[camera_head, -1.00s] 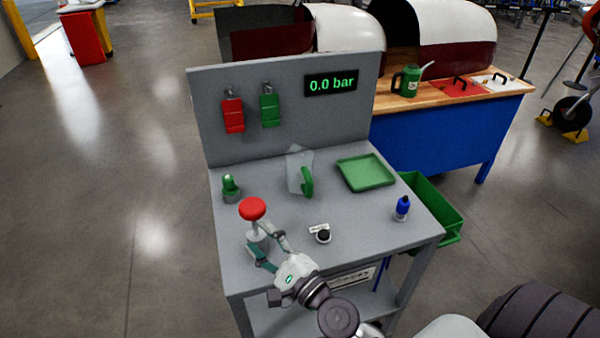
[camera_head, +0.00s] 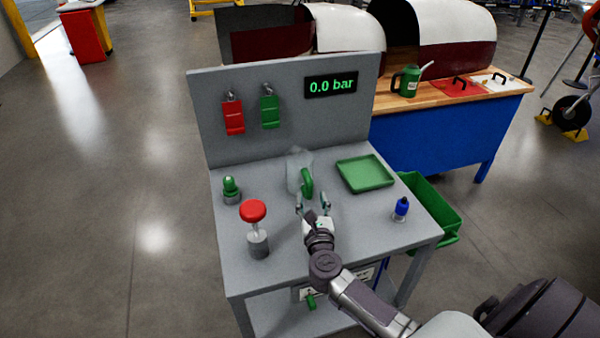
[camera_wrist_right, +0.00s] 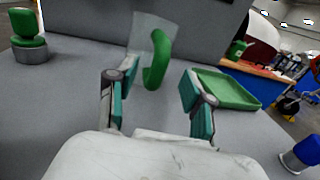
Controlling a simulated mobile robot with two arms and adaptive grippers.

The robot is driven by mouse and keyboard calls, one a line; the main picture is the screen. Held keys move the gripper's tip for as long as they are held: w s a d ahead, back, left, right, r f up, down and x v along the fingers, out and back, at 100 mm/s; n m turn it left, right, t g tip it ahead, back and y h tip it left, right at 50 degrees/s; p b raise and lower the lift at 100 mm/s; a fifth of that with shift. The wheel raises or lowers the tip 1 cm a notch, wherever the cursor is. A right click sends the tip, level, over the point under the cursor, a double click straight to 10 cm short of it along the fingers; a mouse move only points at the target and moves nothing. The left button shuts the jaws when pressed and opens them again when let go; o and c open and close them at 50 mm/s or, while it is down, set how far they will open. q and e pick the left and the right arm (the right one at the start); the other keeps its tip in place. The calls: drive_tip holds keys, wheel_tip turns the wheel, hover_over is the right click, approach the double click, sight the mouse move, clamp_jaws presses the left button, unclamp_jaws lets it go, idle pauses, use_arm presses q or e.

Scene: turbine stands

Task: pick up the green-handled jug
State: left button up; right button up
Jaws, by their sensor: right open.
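The jug (camera_head: 294,174) is clear with a green handle (camera_head: 307,184) and stands upright on the grey bench near the back panel. Its handle faces toward me. My right gripper (camera_head: 313,203) is open just in front of the handle. In the right wrist view, the green handle (camera_wrist_right: 157,60) shows beyond and between the two open fingers of my right gripper (camera_wrist_right: 157,98), with the clear jug body (camera_wrist_right: 143,36) behind it. The fingers appear apart from the handle. My left gripper does not show.
The grey back panel (camera_head: 290,130) rises behind.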

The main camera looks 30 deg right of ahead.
sight(310, 190)
drive_tip(key=p+x, duration=0.1)
drive_tip(key=x, duration=0.4)
drive_tip(key=shift+w+d, duration=0.15)
clamp_jaws()
